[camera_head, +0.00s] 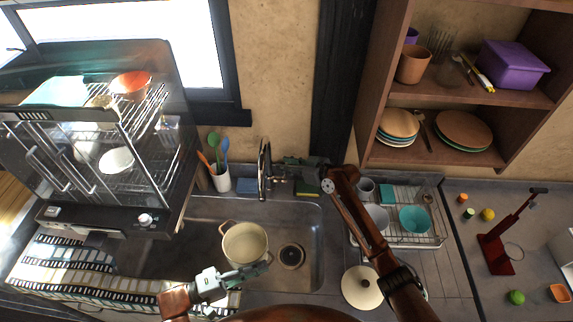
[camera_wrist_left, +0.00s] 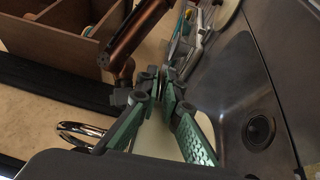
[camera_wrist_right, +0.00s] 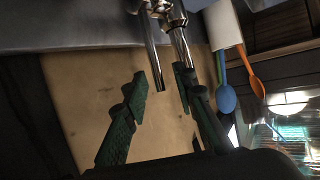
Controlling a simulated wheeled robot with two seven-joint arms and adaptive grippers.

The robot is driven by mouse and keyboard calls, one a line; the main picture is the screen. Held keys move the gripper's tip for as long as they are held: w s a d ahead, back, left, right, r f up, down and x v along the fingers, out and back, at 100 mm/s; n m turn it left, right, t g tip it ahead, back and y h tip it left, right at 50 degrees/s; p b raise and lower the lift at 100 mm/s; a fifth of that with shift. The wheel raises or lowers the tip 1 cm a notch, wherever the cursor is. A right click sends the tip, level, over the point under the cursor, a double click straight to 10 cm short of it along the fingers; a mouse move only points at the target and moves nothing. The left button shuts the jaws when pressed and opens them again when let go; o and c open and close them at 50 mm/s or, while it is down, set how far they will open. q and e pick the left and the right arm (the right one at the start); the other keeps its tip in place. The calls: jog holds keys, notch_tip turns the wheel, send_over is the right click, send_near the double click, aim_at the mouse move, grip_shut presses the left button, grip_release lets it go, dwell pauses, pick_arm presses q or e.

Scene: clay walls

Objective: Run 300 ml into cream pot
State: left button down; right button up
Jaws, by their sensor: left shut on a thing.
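The cream pot (camera_head: 245,243) stands upright in the sink, left of the drain; its inside looks plain cream, and I cannot make out water in it. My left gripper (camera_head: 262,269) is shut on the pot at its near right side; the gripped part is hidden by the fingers. In the left wrist view the pot (camera_wrist_left: 160,143) shows below the fingers. The metal faucet (camera_head: 263,168) rises behind the sink; no stream is visible. My right gripper (camera_head: 282,168) is beside it. In the right wrist view its fingers (camera_wrist_right: 163,90) are apart, close to the faucet's metal parts (camera_wrist_right: 178,50).
A drain (camera_head: 290,256) lies right of the pot. A cream lid (camera_head: 361,288) lies on the counter at right. A dish rack (camera_head: 433,238) holds bowls. A utensil cup (camera_head: 220,181) stands left of the faucet. Shelves (camera_head: 378,105) hang above, close to my right arm.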

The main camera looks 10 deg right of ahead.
jog(key=shift+c, duration=0.4)
grip_shut()
